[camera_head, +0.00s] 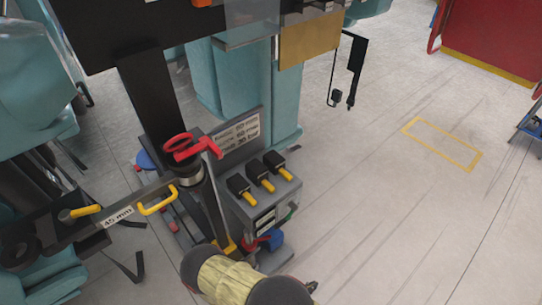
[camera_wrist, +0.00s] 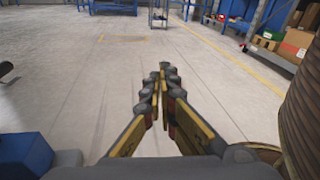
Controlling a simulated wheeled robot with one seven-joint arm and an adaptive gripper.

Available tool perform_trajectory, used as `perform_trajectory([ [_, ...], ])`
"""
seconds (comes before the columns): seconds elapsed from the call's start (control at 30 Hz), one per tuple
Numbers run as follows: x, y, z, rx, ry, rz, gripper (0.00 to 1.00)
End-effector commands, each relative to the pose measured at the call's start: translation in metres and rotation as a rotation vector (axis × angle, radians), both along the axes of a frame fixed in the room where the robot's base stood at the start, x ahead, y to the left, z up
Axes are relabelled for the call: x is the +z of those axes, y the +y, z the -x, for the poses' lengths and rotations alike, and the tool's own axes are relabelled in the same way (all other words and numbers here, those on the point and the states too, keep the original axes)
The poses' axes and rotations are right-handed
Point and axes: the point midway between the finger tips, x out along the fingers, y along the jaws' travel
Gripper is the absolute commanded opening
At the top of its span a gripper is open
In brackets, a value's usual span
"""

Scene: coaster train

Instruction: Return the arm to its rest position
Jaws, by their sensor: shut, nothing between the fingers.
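My gripper (camera_wrist: 162,72) is in the wrist view, with its two fingers together at the tips and nothing between them. It points out over open grey floor and touches nothing that I can see. In the head view, a beige and dark part of my arm shows at the bottom centre, in front of the control box. My gripper's fingers cannot be made out in the head view.
A control box (camera_head: 260,217) has black levers with yellow ends. A red handle (camera_head: 190,147) and a yellow handle (camera_head: 158,199) are left of it. Teal seats (camera_head: 28,85) stand farther left. Shelving with boxes (camera_wrist: 294,42) is at right. Floor at right is mostly clear.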

Motion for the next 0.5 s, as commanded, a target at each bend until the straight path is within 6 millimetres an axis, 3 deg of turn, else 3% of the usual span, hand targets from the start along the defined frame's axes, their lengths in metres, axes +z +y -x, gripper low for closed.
perform_trajectory([
  [0.1,0.042,0.010,0.004,-0.171,-0.031,-0.090,0.00],
  [0.5,0.170,0.041,0.020,-0.682,-0.155,-0.442,0.00],
])
